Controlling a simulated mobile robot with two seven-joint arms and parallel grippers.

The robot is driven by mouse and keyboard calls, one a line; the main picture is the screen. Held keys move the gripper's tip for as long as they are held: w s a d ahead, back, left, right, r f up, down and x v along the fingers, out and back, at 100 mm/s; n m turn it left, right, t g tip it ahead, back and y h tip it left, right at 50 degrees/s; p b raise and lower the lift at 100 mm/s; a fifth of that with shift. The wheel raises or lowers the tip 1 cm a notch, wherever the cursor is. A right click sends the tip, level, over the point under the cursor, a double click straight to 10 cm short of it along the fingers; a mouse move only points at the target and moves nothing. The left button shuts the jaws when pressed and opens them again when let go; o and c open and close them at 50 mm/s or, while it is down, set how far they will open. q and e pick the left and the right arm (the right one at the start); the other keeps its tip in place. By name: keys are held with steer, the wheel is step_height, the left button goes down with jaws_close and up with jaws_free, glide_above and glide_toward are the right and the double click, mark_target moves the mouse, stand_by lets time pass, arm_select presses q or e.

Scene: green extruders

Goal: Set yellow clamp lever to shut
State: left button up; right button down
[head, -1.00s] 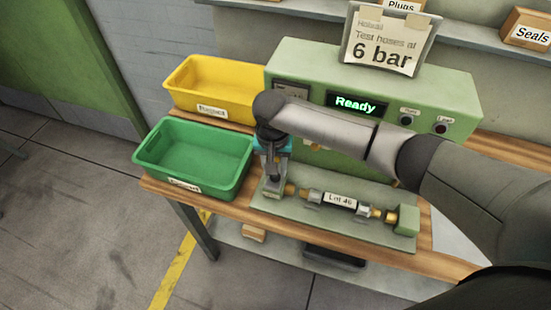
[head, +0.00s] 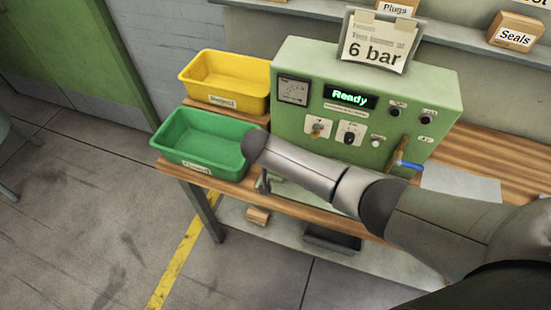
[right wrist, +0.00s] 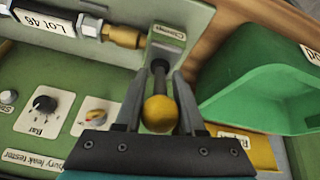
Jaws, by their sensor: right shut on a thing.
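The clamp lever shows in the right wrist view as a dark rod with a round yellow knob (right wrist: 160,114). It rises from a pale green block (right wrist: 167,38) with a "Clamp" label. My right gripper (right wrist: 158,82) has its fingers on both sides of the lever and is shut on it. In the head view my right wrist and forearm hide the lever, the clamp block and most of the fixture. My left gripper is not in view.
The green tester (head: 300,58) reads "Ready". A green bin (head: 180,150) stands close beside the wrist, with a yellow bin (head: 190,88) behind. A blue-handled valve (head: 409,166) is at the right.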

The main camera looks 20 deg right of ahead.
steer(key=shift+s+a+f+t+h, duration=0.15)
steer(key=shift+s+t+h, duration=0.1)
steer(key=shift+t, duration=0.15)
steer(key=shift+s+a+f+t+h, duration=0.15)
steer(key=shift+t+h, duration=0.1)
steer(key=shift+t, duration=0.15)
steer(key=shift+d, duration=0.15)
steer(key=c, duration=0.5)
jaws_free()
steer(key=shift+s+a+r, duration=0.2)
steer(key=shift+a+r, duration=0.05)
steer(key=shift+r, duration=0.25)
steer(key=p+v, duration=0.1)
steer(key=v, duration=1.3)
steer(key=shift+s+p, duration=0.1)
steer(key=shift+p, duration=0.3)
steer(key=shift+f, duration=0.1)
